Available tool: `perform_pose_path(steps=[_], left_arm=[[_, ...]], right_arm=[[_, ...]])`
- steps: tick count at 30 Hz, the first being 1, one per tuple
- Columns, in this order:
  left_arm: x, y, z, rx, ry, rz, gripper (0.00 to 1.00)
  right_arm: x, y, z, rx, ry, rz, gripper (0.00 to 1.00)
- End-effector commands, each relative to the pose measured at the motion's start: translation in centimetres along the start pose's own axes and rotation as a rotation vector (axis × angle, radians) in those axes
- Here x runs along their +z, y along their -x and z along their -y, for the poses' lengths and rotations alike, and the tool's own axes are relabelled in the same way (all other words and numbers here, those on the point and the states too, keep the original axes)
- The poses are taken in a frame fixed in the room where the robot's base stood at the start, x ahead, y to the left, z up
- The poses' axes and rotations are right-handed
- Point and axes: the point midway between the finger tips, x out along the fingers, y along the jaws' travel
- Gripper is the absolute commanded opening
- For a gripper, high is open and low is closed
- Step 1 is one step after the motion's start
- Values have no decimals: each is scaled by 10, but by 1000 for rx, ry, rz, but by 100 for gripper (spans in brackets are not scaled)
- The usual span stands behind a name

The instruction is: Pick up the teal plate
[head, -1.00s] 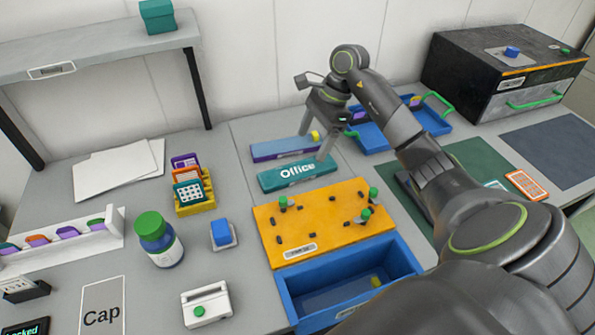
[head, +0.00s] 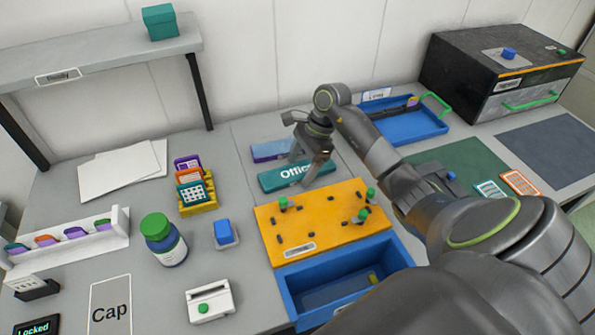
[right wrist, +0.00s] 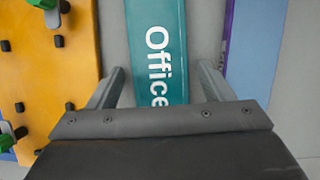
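The teal plate (head: 276,179), marked "Office", lies flat on the grey table behind the orange board. My right gripper (head: 304,166) is over its right part, pointing down, and hides some of the lettering. In the right wrist view, the teal plate (right wrist: 158,60) runs between the two spread fingers of the right gripper (right wrist: 158,88), with a gap on each side. The gripper is open and holds nothing. How high the fingertips are above the table is hard to tell. My left gripper is not in view.
A purple and blue plate (head: 270,150) lies just behind the teal one, close to the fingers. The orange board (head: 330,225) with green-topped pegs is just in front. A blue tray (head: 415,128) stands to the right. A blue-walled bin (head: 390,285) is in front.

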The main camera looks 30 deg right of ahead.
Motion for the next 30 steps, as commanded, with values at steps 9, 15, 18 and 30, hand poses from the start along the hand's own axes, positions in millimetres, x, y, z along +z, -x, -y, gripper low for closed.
perform_pose_path(steps=[9,15,18,30], left_arm=[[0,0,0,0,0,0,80],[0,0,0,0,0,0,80],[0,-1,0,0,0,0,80],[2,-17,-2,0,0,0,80]], right_arm=[[0,0,0,0,0,0,32],[0,1,0,-1,1,1,26],[1,3,1,-2,2,0,26],[27,66,1,-5,4,-1,26]])
